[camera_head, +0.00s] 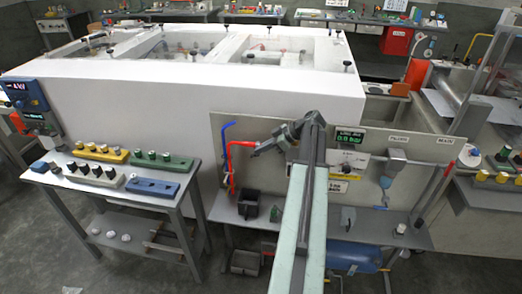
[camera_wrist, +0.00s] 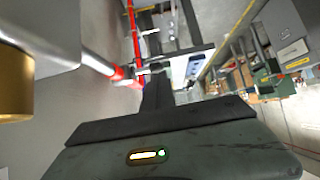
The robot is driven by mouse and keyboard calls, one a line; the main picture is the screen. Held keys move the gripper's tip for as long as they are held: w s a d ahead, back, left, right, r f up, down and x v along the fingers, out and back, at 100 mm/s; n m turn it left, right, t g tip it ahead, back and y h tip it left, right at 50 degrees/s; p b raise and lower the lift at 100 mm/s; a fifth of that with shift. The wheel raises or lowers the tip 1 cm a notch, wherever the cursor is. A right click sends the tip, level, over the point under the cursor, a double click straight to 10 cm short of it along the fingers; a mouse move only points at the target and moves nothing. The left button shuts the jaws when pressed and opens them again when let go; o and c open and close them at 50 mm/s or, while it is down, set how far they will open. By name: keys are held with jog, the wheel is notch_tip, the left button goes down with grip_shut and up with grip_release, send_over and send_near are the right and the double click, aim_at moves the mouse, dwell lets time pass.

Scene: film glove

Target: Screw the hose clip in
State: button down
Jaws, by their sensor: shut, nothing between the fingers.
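My gripper (camera_head: 256,151) is at the end of my arm, in front of the grey panel, with its fingers pointing left toward a red hose (camera_head: 231,160). The fingers are shut and hold nothing. In the wrist view my gripper (camera_wrist: 157,82) reaches up to the red hose (camera_wrist: 138,40). A small metal fitting (camera_wrist: 146,71) sits at the hose junction near the fingertips and may be the hose clip. I cannot tell whether the fingers touch it. The clip's screw is too small to make out.
A blue hose (camera_head: 226,130) rises beside the red one. A side table (camera_head: 112,187) with colored blocks stands left. Wrist view: brass cylinder (camera_wrist: 15,85) at left.

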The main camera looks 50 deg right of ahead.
jog(key=shift+s+d+f+b, duration=0.4)
jog(key=shift+s+f+b, duration=0.2)
jog(key=shift+r, duration=0.15)
jog(key=shift+r+p, duration=0.7)
jog(key=shift+p, duration=0.15)
